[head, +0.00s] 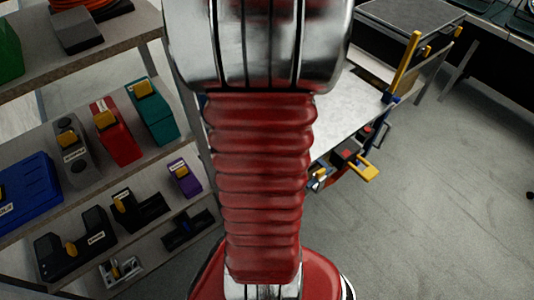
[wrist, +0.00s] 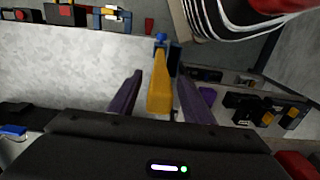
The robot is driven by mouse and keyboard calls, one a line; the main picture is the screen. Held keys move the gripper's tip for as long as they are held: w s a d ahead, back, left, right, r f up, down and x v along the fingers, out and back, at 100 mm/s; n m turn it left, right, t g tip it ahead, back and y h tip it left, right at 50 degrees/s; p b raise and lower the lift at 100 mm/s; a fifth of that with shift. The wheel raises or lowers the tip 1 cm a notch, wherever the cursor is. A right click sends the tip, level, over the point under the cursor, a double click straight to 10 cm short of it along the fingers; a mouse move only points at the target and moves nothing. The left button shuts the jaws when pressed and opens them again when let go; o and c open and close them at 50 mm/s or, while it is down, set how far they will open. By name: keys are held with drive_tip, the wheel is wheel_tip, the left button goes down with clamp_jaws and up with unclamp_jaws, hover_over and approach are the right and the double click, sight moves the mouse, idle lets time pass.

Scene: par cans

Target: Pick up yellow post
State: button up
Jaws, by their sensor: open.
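In the wrist view a yellow post (wrist: 159,85) rises from a blue mount (wrist: 161,40) at the right end of a pale tabletop. The two dark purple fingers of my gripper (wrist: 159,76) are apart, one on each side of the post, with gaps visible. I cannot tell how far along the post they are in depth. In the head view my gripper is hidden behind my arm. A tilted yellow post (head: 405,62) with a blue base stands at the table's edge there. I cannot tell whether both views show the same post.
The pale table (head: 345,110) is largely clear, with red, black and yellow fittings (head: 350,155) along its edge. A shelf (head: 85,140) holding several coloured items stands at left in the head view. Open grey floor (head: 430,210) lies at right.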

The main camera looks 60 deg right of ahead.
drive_tip(key=shift+c, duration=0.2)
drive_tip(key=c, duration=1)
drive_tip(key=shift+c, duration=0.2)
wheel_tip(320, 180, up, 10)
drive_tip(key=shift+r, duration=0.1)
idle(1.0)
